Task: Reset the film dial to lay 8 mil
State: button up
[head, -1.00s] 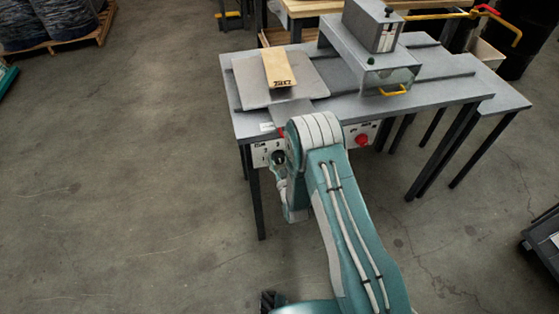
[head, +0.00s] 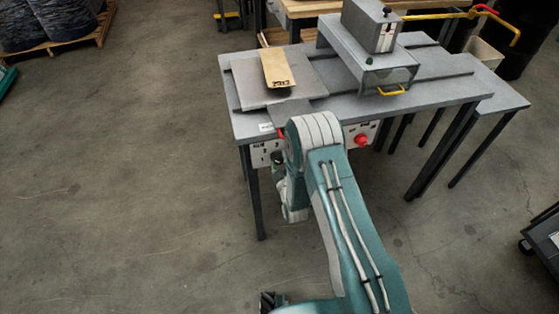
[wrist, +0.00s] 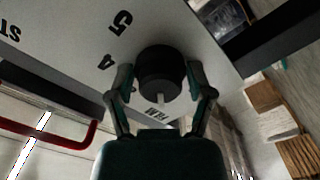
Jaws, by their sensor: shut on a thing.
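The film dial is a round black knob (wrist: 160,72) on a pale panel (wrist: 70,35) in the wrist view. A white pointer mark shows on its lower side, toward the word FILM. The printed figures 5 and 4 stand to its left; other markings are cut off or hidden. My gripper (wrist: 160,84) has one finger on each side of the knob and is shut on it. In the head view the dial's panel (head: 262,153) hangs under the table's front left edge. My arm hides much of the gripper there, and the pointer cannot be read.
A grey machine table (head: 440,94) holds a flat plate (head: 250,90) with a labelled tan box (head: 277,70). A hooded unit (head: 362,58) with a yellow handle stands at right. A red knob (head: 361,140) sits on another front panel. A red bar (wrist: 50,137) crosses the lower left wrist view.

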jog(key=shift+a, duration=0.15)
dwell(0.4)
jog(key=o, duration=1)
jog(key=shift+a, duration=0.1)
jog(key=shift+c, duration=0.2)
jog(key=shift+s, duration=0.2)
jog(key=v, duration=1.1)
jog(key=shift+s+n, duration=0.2)
jog(key=shift+n, duration=0.1)
